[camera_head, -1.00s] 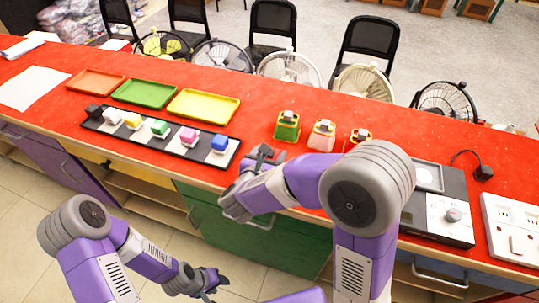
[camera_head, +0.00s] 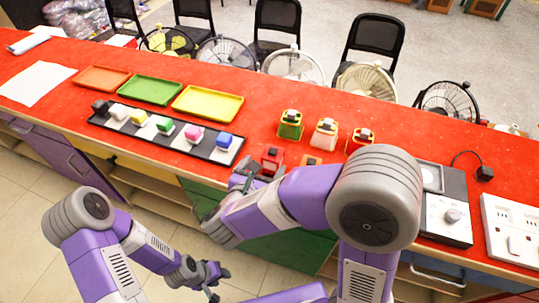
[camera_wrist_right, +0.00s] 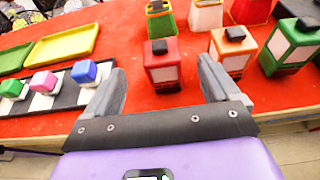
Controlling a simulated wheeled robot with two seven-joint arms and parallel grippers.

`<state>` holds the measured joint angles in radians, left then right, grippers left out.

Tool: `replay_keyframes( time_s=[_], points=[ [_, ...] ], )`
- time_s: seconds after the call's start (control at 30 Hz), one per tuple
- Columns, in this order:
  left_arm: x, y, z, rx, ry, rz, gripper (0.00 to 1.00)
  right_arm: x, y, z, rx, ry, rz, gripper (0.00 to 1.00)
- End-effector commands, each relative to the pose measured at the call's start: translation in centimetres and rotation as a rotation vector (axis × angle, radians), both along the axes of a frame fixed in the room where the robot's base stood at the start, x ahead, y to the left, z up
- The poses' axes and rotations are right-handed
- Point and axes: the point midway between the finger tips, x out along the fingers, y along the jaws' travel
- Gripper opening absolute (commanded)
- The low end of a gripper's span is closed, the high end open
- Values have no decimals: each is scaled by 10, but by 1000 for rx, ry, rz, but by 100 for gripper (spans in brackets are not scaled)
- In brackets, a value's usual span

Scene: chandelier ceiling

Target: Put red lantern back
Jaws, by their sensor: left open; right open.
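A small red lantern (camera_head: 271,160) with a dark top stands upright near the counter's front edge, partly hidden by my right arm in the head view. In the right wrist view this red lantern (camera_wrist_right: 163,68) stands just beyond the gap between my fingers. My right gripper (camera_wrist_right: 158,85) is open and empty; the lantern looks clear of both fingers. In the head view it is the right gripper (camera_head: 250,170) just left of the lantern. Another red lantern (camera_head: 359,139) stands in the back row. My left gripper (camera_head: 213,283) is open and low, in front of the counter.
Green (camera_head: 290,124) and white (camera_head: 324,134) lanterns stand in the back row. Orange (camera_wrist_right: 232,52) and dark green (camera_wrist_right: 288,50) lanterns stand right of the near red one. A black-and-white strip (camera_head: 203,150) with coloured blocks lies left. A black device (camera_head: 448,205) is at right.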

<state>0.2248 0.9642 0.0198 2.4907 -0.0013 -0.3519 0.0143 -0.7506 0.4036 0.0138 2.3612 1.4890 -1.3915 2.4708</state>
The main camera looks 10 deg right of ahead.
Motion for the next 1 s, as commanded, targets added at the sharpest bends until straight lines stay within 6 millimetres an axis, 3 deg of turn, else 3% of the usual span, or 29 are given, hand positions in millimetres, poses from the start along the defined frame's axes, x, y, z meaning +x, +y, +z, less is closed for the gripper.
replay_keyframes(
  time_s=[0.1,0.3,1.0],
  points=[
    [0,0,4,0,0,0,43,-16,11,8,0,-1,2,89],
    [0,0,5,0,0,0,43,-28,18,12,0,0,-1,89],
    [0,0,5,0,0,0,43,-29,19,12,0,0,0,89]
  ],
)
